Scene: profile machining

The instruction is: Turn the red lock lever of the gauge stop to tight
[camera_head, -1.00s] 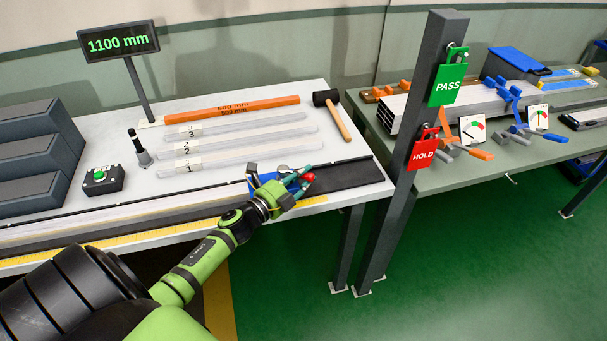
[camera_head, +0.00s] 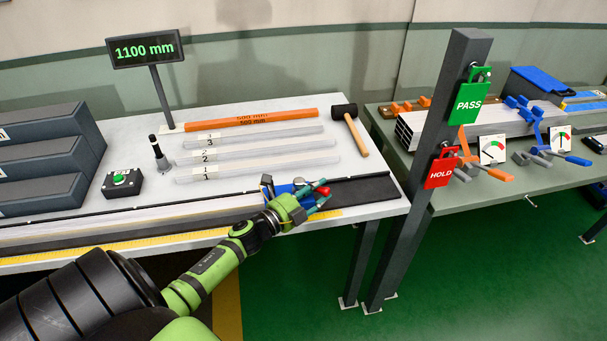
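The blue gauge stop (camera_head: 283,188) sits on the dark rail near the right end of the white bench. Its red lock lever (camera_head: 323,191) shows as a red tip at the stop's right side. My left gripper (camera_head: 322,194) reaches in from the lower left, in front of the stop. Its teal fingers look apart, with the red tip between or just behind them; contact cannot be made out. The gripper hides part of the stop and the lever's root. My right gripper is not in view.
A display (camera_head: 146,49) reads 1100 mm. An orange profile (camera_head: 250,119), several clear numbered strips and a mallet (camera_head: 349,122) lie behind the stop. A dark post (camera_head: 427,170) with PASS and HOLD tags stands to the right. The dark rail (camera_head: 365,188) right of the stop is clear.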

